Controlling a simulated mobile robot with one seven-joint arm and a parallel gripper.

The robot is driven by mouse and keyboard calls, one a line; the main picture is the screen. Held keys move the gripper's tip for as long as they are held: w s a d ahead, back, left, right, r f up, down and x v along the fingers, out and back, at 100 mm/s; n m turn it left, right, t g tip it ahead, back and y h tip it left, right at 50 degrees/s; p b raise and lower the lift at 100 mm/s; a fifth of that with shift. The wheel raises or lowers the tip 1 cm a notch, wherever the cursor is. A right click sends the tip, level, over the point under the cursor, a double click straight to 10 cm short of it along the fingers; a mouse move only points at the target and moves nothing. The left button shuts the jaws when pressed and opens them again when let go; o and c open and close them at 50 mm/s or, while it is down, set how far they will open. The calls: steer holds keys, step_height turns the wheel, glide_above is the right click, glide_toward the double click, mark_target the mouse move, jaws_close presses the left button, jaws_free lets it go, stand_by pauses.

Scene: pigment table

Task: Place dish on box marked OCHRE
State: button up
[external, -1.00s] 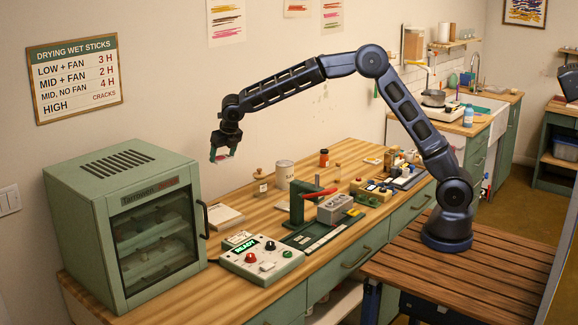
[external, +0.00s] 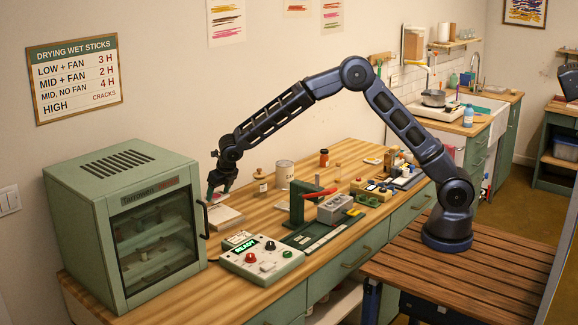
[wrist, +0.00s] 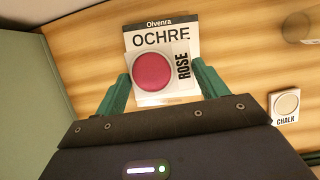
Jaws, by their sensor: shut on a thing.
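My gripper (wrist: 161,82) is shut on a pale square dish (wrist: 183,88) with a round pad of deep red pigment and the word ROSE along its right side. Beneath it in the wrist view is a white box marked OCHRE (wrist: 160,28); the dish covers its middle and lower part. In the external view my gripper (external: 219,190) points down over the box (external: 226,218), which lies flat on the bench beside the green cabinet. I cannot tell whether the dish touches the box.
The green drying cabinet (external: 90,210) stands close on the left, its handle near my gripper. A dish marked CHALK (wrist: 285,104) lies to the right in the wrist view.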

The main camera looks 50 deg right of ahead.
mark_target(218, 214)
steer(key=shift+f, duration=3.25)
steer(key=shift+f, duration=0.1)
steer(key=o, duration=1)
